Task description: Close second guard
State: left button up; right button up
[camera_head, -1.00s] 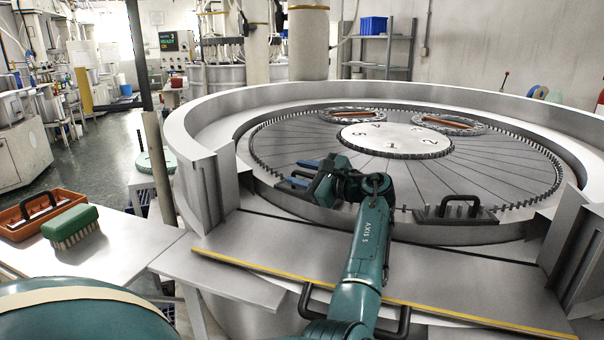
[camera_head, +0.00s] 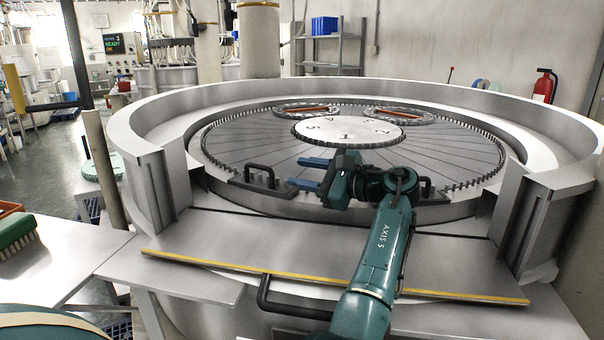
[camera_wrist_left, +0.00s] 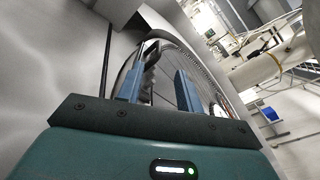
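The round lapping machine has a grey ring wall (camera_head: 190,107) with a gap at the front. In the gap lies a flat metal panel (camera_head: 330,253) with a yellow front edge and a black bar handle (camera_head: 290,303); I cannot tell whether this is the second guard. My left gripper (camera_head: 297,172) is above the front of the plate, fingers pointing left, parted and empty. The left wrist view shows the two blue fingers apart (camera_wrist_left: 158,78). A black handled block (camera_head: 255,187) stands on the plate's front rim, left of the fingers. My right gripper is not in view.
Another black handle (camera_head: 424,187) is partly hidden behind my left arm. A numbered disc (camera_head: 348,132) and two ringed openings lie on the plate. A side table (camera_head: 75,250) with a green brush (camera_head: 17,240) stands at the left. A fire extinguisher (camera_head: 544,86) is at the back right.

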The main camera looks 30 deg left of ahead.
aim_at(440, 266)
jog(key=k, duration=1.5)
